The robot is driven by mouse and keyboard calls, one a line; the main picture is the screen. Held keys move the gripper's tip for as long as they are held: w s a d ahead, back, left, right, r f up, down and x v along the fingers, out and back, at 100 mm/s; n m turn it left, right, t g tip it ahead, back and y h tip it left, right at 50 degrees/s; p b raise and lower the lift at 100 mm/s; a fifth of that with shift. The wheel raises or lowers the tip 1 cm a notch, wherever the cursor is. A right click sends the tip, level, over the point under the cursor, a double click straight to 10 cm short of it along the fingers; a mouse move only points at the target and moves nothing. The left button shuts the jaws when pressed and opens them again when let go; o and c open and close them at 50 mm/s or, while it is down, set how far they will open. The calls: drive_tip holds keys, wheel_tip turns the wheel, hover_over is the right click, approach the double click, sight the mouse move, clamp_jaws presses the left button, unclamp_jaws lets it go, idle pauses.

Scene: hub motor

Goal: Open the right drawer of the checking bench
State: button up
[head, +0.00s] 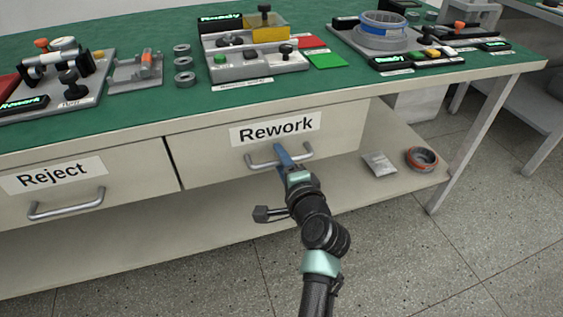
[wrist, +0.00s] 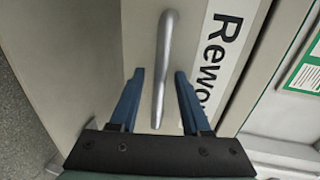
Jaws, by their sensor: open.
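The right drawer (head: 215,160) of the checking bench carries a white label reading "Rework" and looks shut, its front level with the bench face. Its grey bar handle (head: 262,162) sits below the label. My gripper (head: 283,155) is at the handle. In the wrist view, the handle (wrist: 165,60) runs between the two blue fingers of my gripper (wrist: 158,95), which are open with a gap on each side. The "Rework" label (wrist: 218,55) shows beside the handle there. Whether a finger touches the handle cannot be told.
The left drawer, labelled "Reject" (head: 60,192), is shut beside it. The green bench top (head: 150,95) holds several fixtures and metal rings. A lower shelf (head: 340,185) carries a grey packet (head: 379,164) and an orange-grey roll (head: 422,158). The floor (head: 420,270) in front is clear.

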clamp_jaws()
idle(1.4)
